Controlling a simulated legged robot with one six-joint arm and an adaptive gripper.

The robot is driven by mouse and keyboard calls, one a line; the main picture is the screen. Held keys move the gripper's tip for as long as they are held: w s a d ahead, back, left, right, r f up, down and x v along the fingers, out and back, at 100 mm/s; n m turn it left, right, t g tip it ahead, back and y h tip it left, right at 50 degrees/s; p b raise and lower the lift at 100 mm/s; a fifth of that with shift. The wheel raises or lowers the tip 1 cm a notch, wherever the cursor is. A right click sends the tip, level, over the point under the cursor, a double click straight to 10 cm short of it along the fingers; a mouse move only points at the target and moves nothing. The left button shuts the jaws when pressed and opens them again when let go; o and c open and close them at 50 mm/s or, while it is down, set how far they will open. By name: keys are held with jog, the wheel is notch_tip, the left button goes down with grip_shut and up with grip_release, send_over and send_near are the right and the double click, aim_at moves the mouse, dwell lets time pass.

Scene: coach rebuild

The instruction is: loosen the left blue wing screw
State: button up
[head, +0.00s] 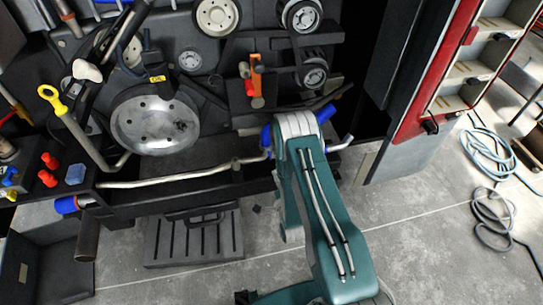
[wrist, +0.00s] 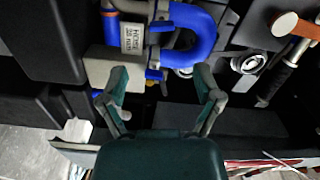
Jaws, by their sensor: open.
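A blue hose (wrist: 205,35) bends in a U at the top of the wrist view. Beside it are a grey block (wrist: 103,62) and a pale printed tag (wrist: 133,38). I cannot tell which of these is the left wing screw. My gripper (wrist: 160,75) is open, its fingers spread either side of the small tab, with nothing held. In the head view my arm hides the gripper; blue parts (head: 266,138) show beside it.
A silver pipe (head: 170,180) runs left of my arm along the machine's front. A round metal pulley (head: 155,124) and an orange-handled tool (head: 256,80) are above. A red cabinet (head: 437,70) stands at right. Grey floor (head: 430,240) is clear; cables (head: 490,150) lie at far right.

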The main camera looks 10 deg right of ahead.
aim_at(270, 158)
jog(key=w, duration=1)
jog(key=shift+w+a, duration=0.1)
jog(key=shift+w, duration=0.2)
jog(key=shift+c, duration=0.3)
grip_shut()
